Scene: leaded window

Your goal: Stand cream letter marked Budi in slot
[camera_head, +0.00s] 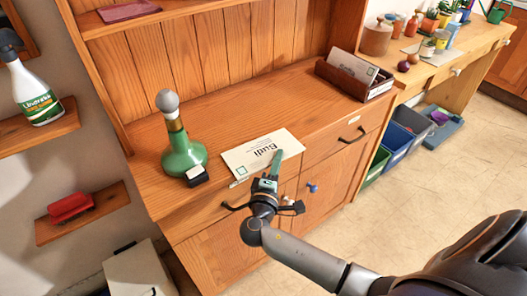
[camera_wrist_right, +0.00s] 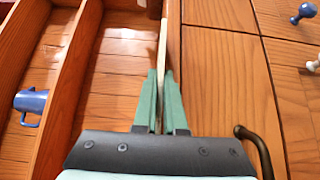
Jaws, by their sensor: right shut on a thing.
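The cream letter (camera_head: 252,158) marked Budi is at the front edge of the wooden dresser top, its writing upside down in the head view. My right gripper (camera_head: 274,166) is shut on its front edge. In the right wrist view the letter (camera_wrist_right: 163,53) shows edge-on as a thin pale strip between the green fingers (camera_wrist_right: 161,105). I cannot tell whether it touches the dresser top. A brown wooden letter rack (camera_head: 345,80) stands to the right at the back, with pale letters (camera_head: 353,66) in it. The inside of its slots is largely hidden. My left gripper is not in view.
A green bottle (camera_head: 184,152) with a grey stopper and a small black-and-white block (camera_head: 196,176) stand left of the letter. The dresser top (camera_head: 290,108) is clear between letter and rack. Handles (camera_head: 352,134) and a blue knob (camera_head: 312,188) project from the dresser front.

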